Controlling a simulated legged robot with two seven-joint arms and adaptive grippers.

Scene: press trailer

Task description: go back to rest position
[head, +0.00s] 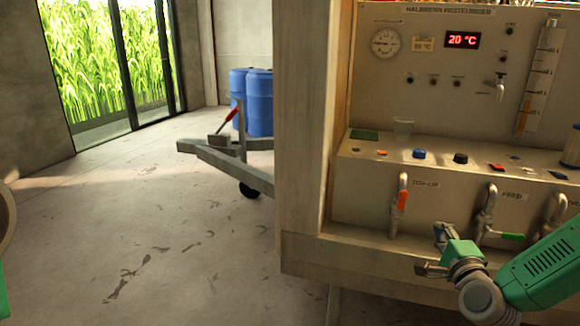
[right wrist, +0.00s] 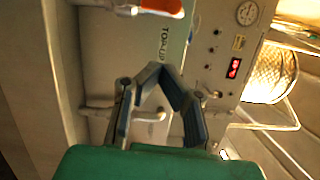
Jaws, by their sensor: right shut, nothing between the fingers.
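My right gripper (head: 434,254) is in front of the lower front of the press trailer (head: 300,150), between and below the top-up valve (head: 402,200) and the feed valve (head: 490,205). In the right wrist view its dark fingers (right wrist: 155,70) come together at the tips with nothing between them. The top-up valve's orange handle hangs down along its pipe; it also shows at the top of the right wrist view (right wrist: 162,6). The feed valve's green handle points right. Any contact between gripper and panel cannot be told. My left gripper is not in view.
The drawbar (head: 225,160) sticks out left, before blue barrels (head: 258,100). The concrete floor (head: 150,235) is open at left.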

